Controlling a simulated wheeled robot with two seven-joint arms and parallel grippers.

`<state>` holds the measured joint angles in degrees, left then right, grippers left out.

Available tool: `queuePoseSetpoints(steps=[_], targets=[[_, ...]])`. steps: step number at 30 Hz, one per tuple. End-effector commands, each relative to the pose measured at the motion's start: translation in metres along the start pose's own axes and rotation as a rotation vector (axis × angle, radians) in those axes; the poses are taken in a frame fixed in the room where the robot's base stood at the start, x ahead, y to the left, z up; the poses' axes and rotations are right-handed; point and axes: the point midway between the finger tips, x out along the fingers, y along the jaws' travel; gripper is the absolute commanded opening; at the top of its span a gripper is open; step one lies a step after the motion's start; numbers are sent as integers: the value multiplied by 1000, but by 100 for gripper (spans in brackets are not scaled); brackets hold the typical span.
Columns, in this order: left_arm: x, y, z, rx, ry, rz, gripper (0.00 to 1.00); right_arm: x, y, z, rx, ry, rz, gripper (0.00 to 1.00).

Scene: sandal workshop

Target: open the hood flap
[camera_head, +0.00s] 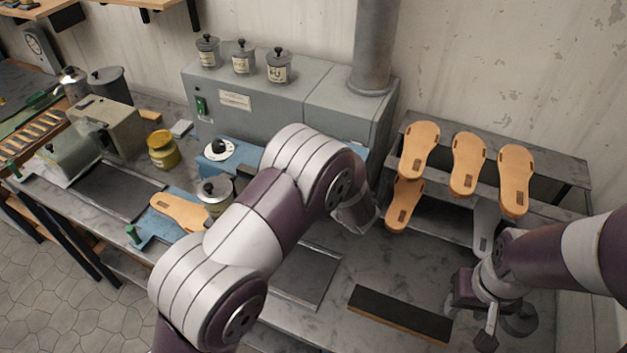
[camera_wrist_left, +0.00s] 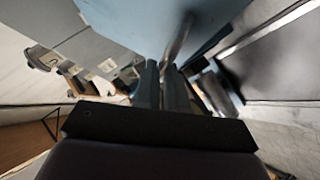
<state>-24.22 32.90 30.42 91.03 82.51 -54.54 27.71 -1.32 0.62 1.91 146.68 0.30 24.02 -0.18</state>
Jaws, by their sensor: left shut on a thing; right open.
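The grey machine with a hood (camera_head: 255,100) stands against the wall, with a blue panel (camera_head: 245,153) low on its front. I take this blue panel for the hood flap; my left arm covers much of it in the head view. In the left wrist view a blue panel (camera_wrist_left: 130,20) is close, with a metal bar handle (camera_wrist_left: 180,38) in front of it. My left gripper (camera_wrist_left: 167,75) is shut on this handle; the head view hides it behind my arm. My right gripper (camera_head: 475,316) is open and empty over the right part of the bench.
Tan sandal soles (camera_head: 467,163) lie on a stepped rack (camera_head: 560,165) at the right. A dark strip (camera_head: 400,315) lies on the bench front. A lidded pot (camera_head: 215,190), a yellow jar (camera_head: 162,149) and another sole (camera_head: 180,211) stand or lie left of my left arm.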

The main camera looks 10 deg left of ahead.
Motion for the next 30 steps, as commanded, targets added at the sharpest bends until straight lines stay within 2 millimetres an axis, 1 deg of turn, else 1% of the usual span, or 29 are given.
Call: queuePoseSetpoints(steps=[1,6,23,24,26,27,30], targets=[[-3,8,-3,-7,0,8,0,-4,0,0,0,0,0,43],[-7,14,-7,-9,0,11,0,-8,0,-1,0,0,0,43],[-9,18,-8,-12,-2,15,0,-9,0,-1,0,0,0,43],[-9,18,-8,-12,-2,15,13,-9,0,-1,0,0,0,43],[-9,17,-8,-12,-2,14,33,-9,0,-1,0,0,0,43],[-9,17,-8,-11,-2,13,36,-9,0,-1,0,0,0,43],[-9,15,-8,-9,-1,11,36,-9,0,-1,0,0,0,43]])
